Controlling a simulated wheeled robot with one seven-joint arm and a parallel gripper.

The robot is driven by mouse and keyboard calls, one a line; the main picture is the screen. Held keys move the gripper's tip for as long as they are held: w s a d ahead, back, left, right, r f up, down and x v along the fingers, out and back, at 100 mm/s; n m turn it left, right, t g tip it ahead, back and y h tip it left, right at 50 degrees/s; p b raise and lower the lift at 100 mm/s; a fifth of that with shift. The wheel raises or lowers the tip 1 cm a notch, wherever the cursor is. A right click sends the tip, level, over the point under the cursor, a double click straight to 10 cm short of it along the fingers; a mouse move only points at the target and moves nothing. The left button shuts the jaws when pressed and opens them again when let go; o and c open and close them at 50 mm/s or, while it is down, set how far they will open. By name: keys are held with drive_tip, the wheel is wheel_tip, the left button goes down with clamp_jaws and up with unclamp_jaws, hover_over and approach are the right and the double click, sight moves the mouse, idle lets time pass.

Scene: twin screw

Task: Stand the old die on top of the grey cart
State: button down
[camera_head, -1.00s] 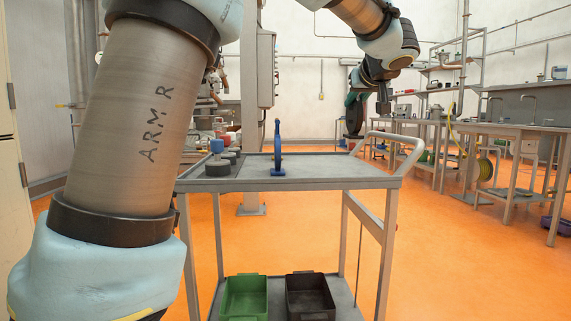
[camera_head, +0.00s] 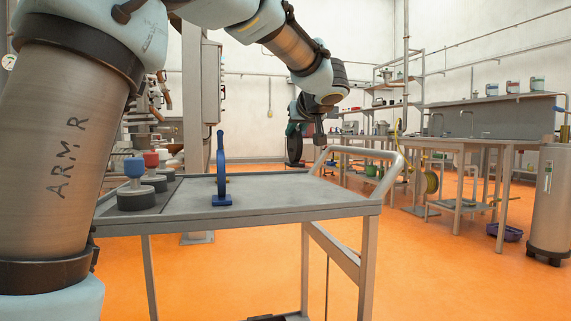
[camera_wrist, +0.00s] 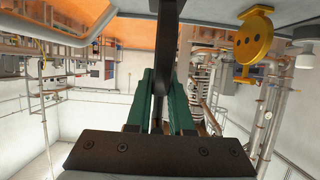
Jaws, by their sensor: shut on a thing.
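The grey cart (camera_head: 290,194) stands in front of me, with a tubular handle at its right end. My gripper (camera_head: 293,131), with green fingers, is shut on a dark round disc (camera_head: 294,149), likely the old die. The disc hangs upright beyond the cart's far right part, apart from its top. In the wrist view the green fingers (camera_wrist: 159,85) clasp the dark disc (camera_wrist: 169,40), seen edge-on. Its face is hidden there.
An upright blue ring-shaped piece (camera_head: 221,170) on a foot stands on the cart's left-middle. Several grey round weights with coloured tops (camera_head: 136,186) crowd its left end. The cart top right of the blue piece is clear. A yellow plate (camera_wrist: 253,40) shows in the wrist view.

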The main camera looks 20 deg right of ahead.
sight(295, 162)
wheel_tip(295, 162, down, 5)
drive_tip(key=shift+f+b, duration=0.15)
drive_tip(key=shift+b, duration=1.1)
drive_tip(key=c, duration=1.3)
unclamp_jaws()
drive_tip(key=shift+f, duration=0.1)
drive_tip(key=o, duration=0.5)
